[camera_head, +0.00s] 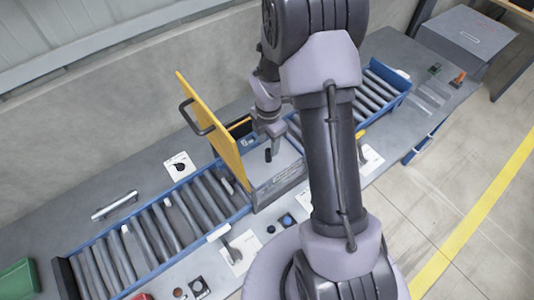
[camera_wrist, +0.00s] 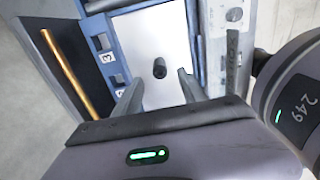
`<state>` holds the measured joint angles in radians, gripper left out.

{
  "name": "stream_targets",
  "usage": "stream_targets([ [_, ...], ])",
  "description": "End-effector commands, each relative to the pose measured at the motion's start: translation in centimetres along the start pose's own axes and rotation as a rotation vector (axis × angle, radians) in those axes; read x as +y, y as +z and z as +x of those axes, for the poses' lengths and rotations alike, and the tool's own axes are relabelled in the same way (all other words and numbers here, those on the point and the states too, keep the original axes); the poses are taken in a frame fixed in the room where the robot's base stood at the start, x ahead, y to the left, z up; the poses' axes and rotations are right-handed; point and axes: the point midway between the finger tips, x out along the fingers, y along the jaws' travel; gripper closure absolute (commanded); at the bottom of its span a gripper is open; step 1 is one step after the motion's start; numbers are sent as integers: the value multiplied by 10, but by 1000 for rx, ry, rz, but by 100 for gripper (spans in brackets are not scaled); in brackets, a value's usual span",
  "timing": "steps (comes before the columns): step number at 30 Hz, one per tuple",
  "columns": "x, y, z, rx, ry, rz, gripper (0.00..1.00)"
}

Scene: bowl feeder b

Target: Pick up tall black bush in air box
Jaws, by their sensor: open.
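The tall black bush (camera_head: 268,155) is a small dark cylinder standing in the air box (camera_head: 279,190), a grey box with a yellow lid (camera_head: 212,130) swung up on its left. In the wrist view the bush (camera_wrist: 159,68) stands on the pale floor of the box (camera_wrist: 150,35), between and beyond my fingertips. My gripper (camera_wrist: 158,82) is open and empty, with one finger on each side of the bush in that picture. In the head view my gripper (camera_head: 268,125) is above the box, apart from the bush, partly hidden by my arm.
The raised lid stands close to my gripper on the left. Roller conveyors (camera_head: 165,225) with blue side rails run on both sides of the box. A silver bar handle (camera_head: 115,205) and a white card with a black part (camera_head: 180,165) lie nearby. A green bin (camera_head: 18,278) is at lower left.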

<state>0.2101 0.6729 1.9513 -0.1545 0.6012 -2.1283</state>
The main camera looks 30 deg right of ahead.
Motion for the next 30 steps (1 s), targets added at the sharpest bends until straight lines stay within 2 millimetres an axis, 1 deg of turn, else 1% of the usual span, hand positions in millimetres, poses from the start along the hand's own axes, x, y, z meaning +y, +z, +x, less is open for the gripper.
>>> stream_targets([
  [1,0,0,8,0,0,0,51],
  [4,0,0,18,1,0,1,51],
  [6,-1,0,33,1,-2,1,51],
  [10,-1,1,57,1,-1,1,51],
  [13,-1,1,64,0,1,1,51],
  [18,0,1,64,-1,2,1,51],
  [19,0,1,64,0,2,1,53],
  [23,0,1,63,0,2,1,79],
  [24,0,1,63,0,2,1,87],
  [26,0,1,63,0,2,1,99],
  [27,0,1,63,0,2,1,100],
  [30,0,1,63,0,2,1,100],
])
